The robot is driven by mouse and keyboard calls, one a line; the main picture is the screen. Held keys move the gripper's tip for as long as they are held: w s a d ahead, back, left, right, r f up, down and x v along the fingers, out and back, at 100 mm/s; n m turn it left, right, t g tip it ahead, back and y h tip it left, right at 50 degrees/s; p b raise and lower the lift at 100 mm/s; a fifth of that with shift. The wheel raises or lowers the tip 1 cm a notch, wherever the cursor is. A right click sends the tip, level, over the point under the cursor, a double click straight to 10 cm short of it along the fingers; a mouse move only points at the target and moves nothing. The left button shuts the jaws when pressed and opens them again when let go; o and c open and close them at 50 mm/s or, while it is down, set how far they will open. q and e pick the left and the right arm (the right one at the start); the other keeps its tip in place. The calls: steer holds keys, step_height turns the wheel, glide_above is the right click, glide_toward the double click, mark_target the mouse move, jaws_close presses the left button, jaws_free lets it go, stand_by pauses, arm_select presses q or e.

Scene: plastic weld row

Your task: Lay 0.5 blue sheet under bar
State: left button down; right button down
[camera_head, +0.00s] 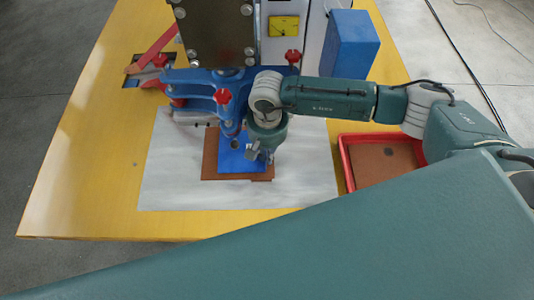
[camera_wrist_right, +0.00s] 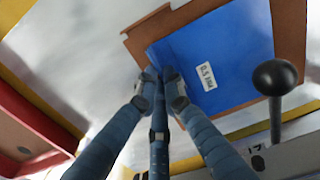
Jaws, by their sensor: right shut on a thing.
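The blue sheet (camera_head: 238,163) lies flat over a larger brown sheet (camera_head: 209,160) below the front of the blue press (camera_head: 190,85). In the right wrist view the blue sheet (camera_wrist_right: 230,50) carries a white label that reads 0.5 mm, and brown (camera_wrist_right: 291,30) shows around it. My right gripper (camera_head: 262,158) points down at the blue sheet's right side. In the wrist view its fingertips (camera_wrist_right: 160,82) are closed at a corner of the blue sheet. The bar is hard to make out; the press and my arm hide the sheet's far edge. My left gripper is out of view.
A red tray (camera_head: 343,160) with a brown sheet (camera_head: 385,162) stands right of the white mat (camera_head: 165,185). A blue box (camera_head: 350,45) and a yellow gauge (camera_head: 284,26) are behind. A black knob (camera_wrist_right: 275,77) is close to the sheet. The yellow table (camera_head: 85,170) is clear at left.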

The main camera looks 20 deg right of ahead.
steer(key=shift+f+b, duration=0.1)
steer(key=shift+b, duration=0.35)
stand_by(0.4)
steer(key=c, duration=1.8)
jaws_free()
steer(key=shift+w+r, duration=0.1)
steer(key=shift+r, duration=0.55)
steer(key=shift+r+p, duration=0.5)
steer(key=shift+r, duration=0.5)
steer(key=shift+s+a+r+p, duration=0.2)
steer(key=shift+s+a, duration=0.15)
steer(key=shift+s, duration=1)
steer(key=shift+s+a+r+p, duration=0.15)
steer(key=shift+s+a, duration=0.25)
steer(key=shift+s, duration=0.9)
steer(key=shift+s+a+r+p, duration=0.2)
steer(key=shift+s+a, duration=0.15)
steer(key=shift+s, duration=1)
